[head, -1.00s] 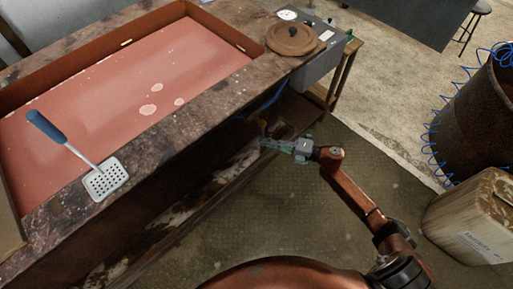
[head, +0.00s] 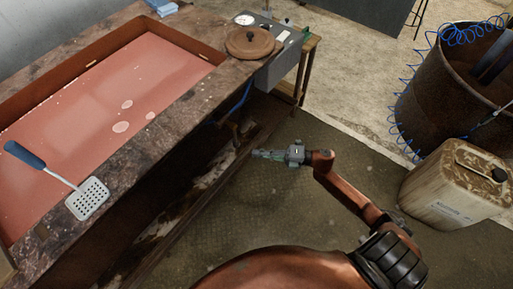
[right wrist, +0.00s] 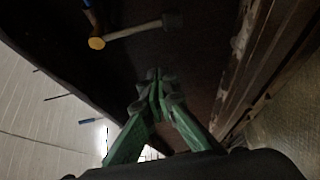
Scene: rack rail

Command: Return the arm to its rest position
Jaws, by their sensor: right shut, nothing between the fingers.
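My right gripper (head: 270,154) reaches toward the front of the workbench, low in front of its open lower side, with floor below it in the head view. In the right wrist view the green fingers (right wrist: 158,95) are together, shut and empty. My right arm is bent, coming up from the bottom right of the head view. My left gripper is not in view.
The bench (head: 150,135) holds a red-surfaced basin (head: 90,95), a slotted spatula (head: 87,198), a brown lid (head: 250,43) and a grey control box (head: 285,62). A rusty drum (head: 455,85) and a jerrycan (head: 456,185) stand right. Floor between is clear.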

